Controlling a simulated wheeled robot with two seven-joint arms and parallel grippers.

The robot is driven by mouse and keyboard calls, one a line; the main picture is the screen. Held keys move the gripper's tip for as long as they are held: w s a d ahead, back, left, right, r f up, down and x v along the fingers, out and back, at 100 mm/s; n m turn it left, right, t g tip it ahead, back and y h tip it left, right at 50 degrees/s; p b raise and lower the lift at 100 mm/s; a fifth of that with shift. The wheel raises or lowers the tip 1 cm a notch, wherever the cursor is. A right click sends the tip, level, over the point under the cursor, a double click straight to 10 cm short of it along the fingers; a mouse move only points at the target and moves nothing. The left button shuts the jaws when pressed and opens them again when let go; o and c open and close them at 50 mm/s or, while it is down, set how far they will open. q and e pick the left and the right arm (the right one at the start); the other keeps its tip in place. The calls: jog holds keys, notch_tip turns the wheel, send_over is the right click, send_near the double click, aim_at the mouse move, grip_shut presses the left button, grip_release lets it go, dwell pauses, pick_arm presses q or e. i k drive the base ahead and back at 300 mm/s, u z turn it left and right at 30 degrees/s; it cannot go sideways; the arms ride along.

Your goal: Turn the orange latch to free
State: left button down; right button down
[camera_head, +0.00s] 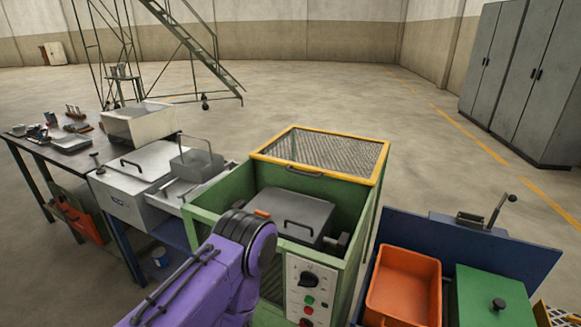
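A small orange piece, seemingly the orange latch (262,213), shows at the left edge of a dark grey lid (297,210) with a bar handle. The lid sits inside a green furnace housing (356,240). The yellow-framed mesh guard (325,152) of the housing is at its back top. A purple arm of mine with a black joint rises from the bottom and covers the housing's front left, close to the orange piece. Neither gripper can be seen, so what they hold is hidden.
A control panel (309,290) with a black knob and buttons is on the housing front. An orange bin (403,287) and green box (492,298) stand at right before a blue panel (470,250). A grey lidded box (145,170) and workbench (40,160) stand left. Open floor lies behind.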

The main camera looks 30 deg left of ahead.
aim_at(266, 215)
jog(key=u, duration=0.65)
jog(key=k, duration=0.3)
jog(key=u, duration=0.4)
jog(key=i, duration=0.5)
jog(key=z, duration=0.35)
jog(key=k, duration=0.15)
jog(key=u, duration=0.15)
